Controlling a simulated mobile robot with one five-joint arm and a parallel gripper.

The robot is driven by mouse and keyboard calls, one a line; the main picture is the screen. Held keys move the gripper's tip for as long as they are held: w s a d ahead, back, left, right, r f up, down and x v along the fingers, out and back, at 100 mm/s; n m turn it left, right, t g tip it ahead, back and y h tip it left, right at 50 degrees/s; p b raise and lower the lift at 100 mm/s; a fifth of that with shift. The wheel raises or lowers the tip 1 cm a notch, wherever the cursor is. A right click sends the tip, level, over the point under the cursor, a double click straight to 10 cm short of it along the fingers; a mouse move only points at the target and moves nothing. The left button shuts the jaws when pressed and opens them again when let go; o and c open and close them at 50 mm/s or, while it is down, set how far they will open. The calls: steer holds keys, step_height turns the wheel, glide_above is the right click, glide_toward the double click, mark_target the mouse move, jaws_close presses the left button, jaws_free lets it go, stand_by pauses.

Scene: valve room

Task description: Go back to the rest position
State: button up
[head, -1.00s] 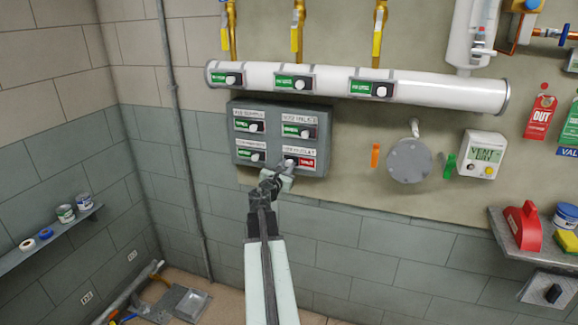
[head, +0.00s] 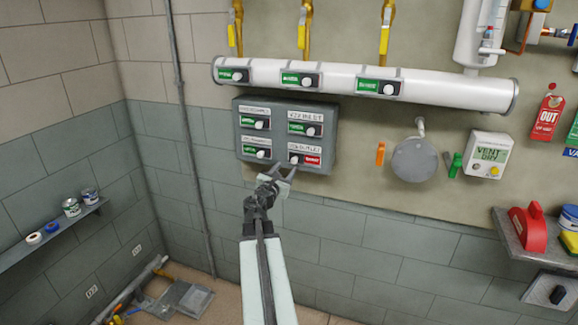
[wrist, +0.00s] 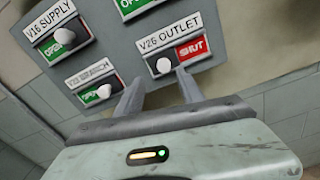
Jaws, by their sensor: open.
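My gripper (head: 283,172) is open and empty just below the lower right switch of the grey switch panel (head: 328,143) on the wall. In the wrist view its two fingers (wrist: 158,92) point up at the panel, below the V26 OUTLET switch. That switch's white knob (wrist: 164,65) stands beside a red SHUT label (wrist: 192,49). The other switches on the panel show green labels. A gap shows between the fingers and the knob in the wrist view, though its depth is hard to judge.
A white pipe (head: 430,88) with several switches runs above the panel. A grey round disc (head: 415,160) and a VENT box (head: 487,155) hang to the right. Shelves stand at left (head: 50,238) and right (head: 515,240). The wall below the panel is clear.

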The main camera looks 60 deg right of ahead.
steer(key=shift+s+a, duration=0.1)
steer(key=shift+a, duration=0.95)
